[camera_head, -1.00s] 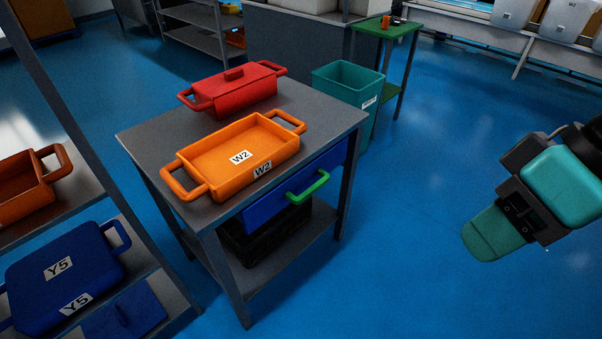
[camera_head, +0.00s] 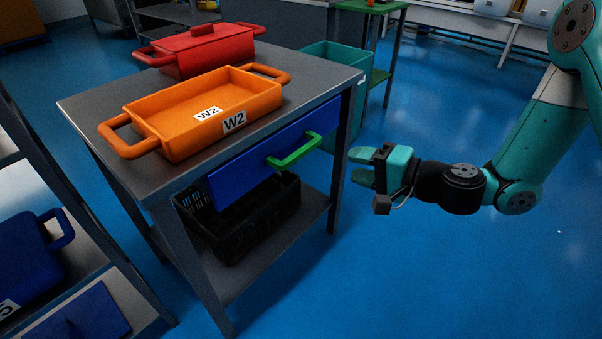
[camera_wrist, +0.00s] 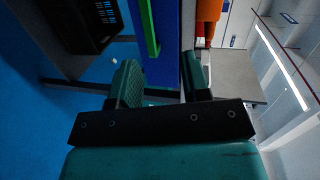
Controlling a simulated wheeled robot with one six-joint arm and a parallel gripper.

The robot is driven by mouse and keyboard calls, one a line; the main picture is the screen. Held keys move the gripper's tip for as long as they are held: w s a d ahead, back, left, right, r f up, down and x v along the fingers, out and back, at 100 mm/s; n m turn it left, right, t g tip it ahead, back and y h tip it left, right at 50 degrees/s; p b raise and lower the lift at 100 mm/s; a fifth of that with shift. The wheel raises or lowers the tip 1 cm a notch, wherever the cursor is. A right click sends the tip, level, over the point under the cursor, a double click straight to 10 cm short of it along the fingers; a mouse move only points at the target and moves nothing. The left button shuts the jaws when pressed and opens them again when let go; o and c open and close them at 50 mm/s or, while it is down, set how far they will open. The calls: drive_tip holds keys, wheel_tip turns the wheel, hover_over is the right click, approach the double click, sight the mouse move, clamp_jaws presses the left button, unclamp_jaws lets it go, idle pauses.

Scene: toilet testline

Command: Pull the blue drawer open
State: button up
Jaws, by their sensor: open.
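The blue drawer (camera_head: 232,180) is shut under the top of a grey table and has a green bar handle (camera_head: 294,151) on its front. In the wrist view the drawer (camera_wrist: 162,70) stands on its side, with the green handle (camera_wrist: 149,27) ahead of the fingers. My gripper (camera_head: 362,168) is open and empty, to the right of the handle and apart from it. In the wrist view my gripper (camera_wrist: 160,82) shows its two fingers spread, with the drawer front beyond them.
An orange tray (camera_head: 205,112) marked W2 and a red lidded pot (camera_head: 200,50) stand on the grey table (camera_head: 95,105). A black crate (camera_head: 240,222) sits on its lower shelf. A teal bin (camera_head: 345,62) stands behind. The floor to the right is clear.

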sight(304, 154)
drive_tip(key=shift+m+t+h, duration=0.4)
drive_tip(key=shift+m+t, duration=0.2)
drive_tip(key=shift+m, duration=0.3)
drive_tip(key=f+x, duration=0.1)
drive_tip(key=x, duration=0.5)
drive_tip(key=d+x, duration=0.1)
drive_tip(key=x, duration=0.4)
drive_tip(key=w+f+p+x, duration=0.1)
drive_tip(key=x, duration=0.5)
drive_tip(key=shift+w+f, duration=0.15)
drive_tip(key=shift+f, duration=0.25)
clamp_jaws()
